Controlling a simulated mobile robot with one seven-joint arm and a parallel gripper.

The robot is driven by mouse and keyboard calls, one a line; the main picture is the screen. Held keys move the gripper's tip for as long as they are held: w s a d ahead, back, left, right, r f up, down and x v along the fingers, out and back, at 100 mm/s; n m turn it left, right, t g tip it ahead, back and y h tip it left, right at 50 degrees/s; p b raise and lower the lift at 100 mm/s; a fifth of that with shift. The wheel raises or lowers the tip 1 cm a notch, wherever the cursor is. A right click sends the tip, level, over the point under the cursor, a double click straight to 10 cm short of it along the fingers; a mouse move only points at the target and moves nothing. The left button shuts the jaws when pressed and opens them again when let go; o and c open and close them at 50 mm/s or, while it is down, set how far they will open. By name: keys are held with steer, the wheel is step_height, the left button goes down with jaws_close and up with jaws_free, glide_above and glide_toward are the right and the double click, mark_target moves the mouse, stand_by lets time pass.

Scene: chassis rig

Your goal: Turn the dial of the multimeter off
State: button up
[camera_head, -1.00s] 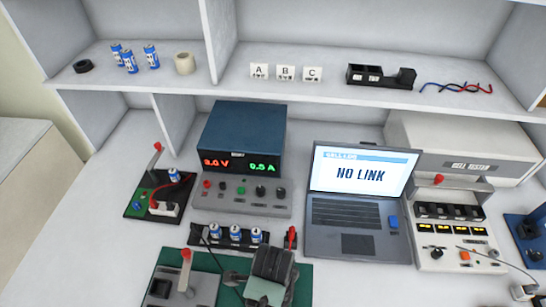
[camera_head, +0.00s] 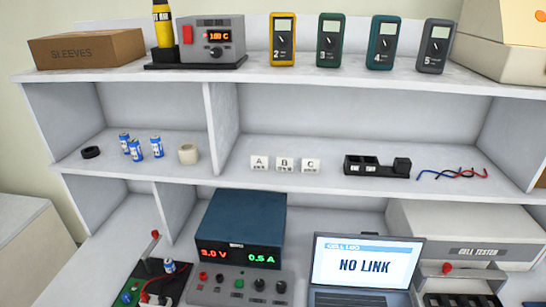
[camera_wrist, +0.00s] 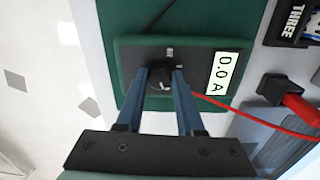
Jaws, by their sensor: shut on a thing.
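In the wrist view, a multimeter (camera_wrist: 135,62) with a dark face and green casing lies on a green mat (camera_wrist: 225,14). Its display (camera_wrist: 225,73) reads 0.0 A. My gripper (camera_wrist: 160,76) is over it, with its two blue fingers shut on the round black dial (camera_wrist: 159,86). A finger stands on each side of the dial, and a pale mark shows on its top. Small labels near the dial are too blurred to read. In the head view my gripper and this multimeter are below the picture.
A red lead (camera_wrist: 255,118) runs from near the meter to a red plug (camera_wrist: 298,103). In the head view, meters marked 2 (camera_head: 283,40), 3 (camera_head: 330,40), 4 (camera_head: 381,42) and 5 (camera_head: 435,46) stand on the top shelf. A laptop (camera_head: 365,265) reads NO LINK.

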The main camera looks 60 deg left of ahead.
jaws_close()
